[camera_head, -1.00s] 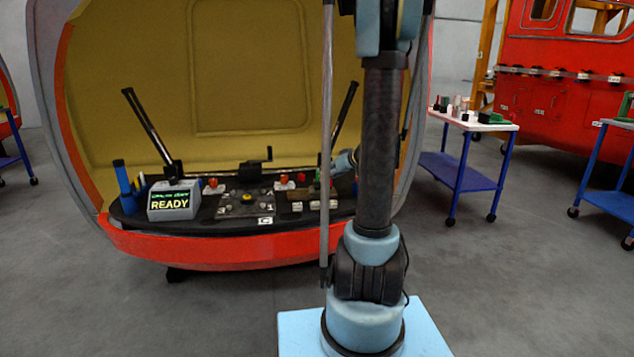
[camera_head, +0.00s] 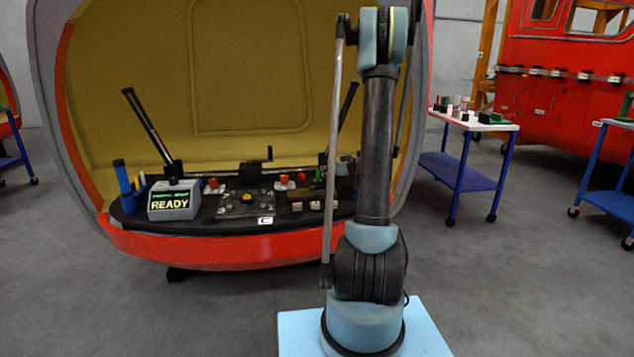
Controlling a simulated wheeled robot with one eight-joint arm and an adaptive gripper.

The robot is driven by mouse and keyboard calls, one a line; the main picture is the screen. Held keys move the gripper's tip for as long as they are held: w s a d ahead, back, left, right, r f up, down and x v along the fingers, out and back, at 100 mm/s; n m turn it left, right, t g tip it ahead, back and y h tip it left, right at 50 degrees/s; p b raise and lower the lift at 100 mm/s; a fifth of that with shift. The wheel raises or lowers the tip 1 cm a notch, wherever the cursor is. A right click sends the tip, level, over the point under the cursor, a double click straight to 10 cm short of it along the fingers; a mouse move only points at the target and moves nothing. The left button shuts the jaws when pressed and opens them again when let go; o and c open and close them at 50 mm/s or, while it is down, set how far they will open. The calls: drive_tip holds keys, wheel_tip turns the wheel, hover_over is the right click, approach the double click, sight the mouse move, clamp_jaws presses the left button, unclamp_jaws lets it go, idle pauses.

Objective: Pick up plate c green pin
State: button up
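A small upright green pin (camera_head: 318,174) stands on the right part of the black console, beside a red piece. My gripper (camera_head: 323,165) shows only as a small dark shape at the end of my light blue wrist, close above the green pin and mostly behind my arm. I cannot tell whether its fingers are open or touch the pin.
A grey READY display box (camera_head: 174,200), a blue cylinder (camera_head: 122,177) and two black levers stand on the console (camera_head: 215,228). Red and white pieces lie around the plate. A blue cart (camera_head: 463,170) stands to the right. The floor in front is clear.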

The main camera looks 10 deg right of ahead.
sight(317, 171)
drive_tip(key=x, duration=1)
drive_tip(key=shift+w+a, duration=0.1)
drive_tip(key=shift+w, duration=0.3)
clamp_jaws()
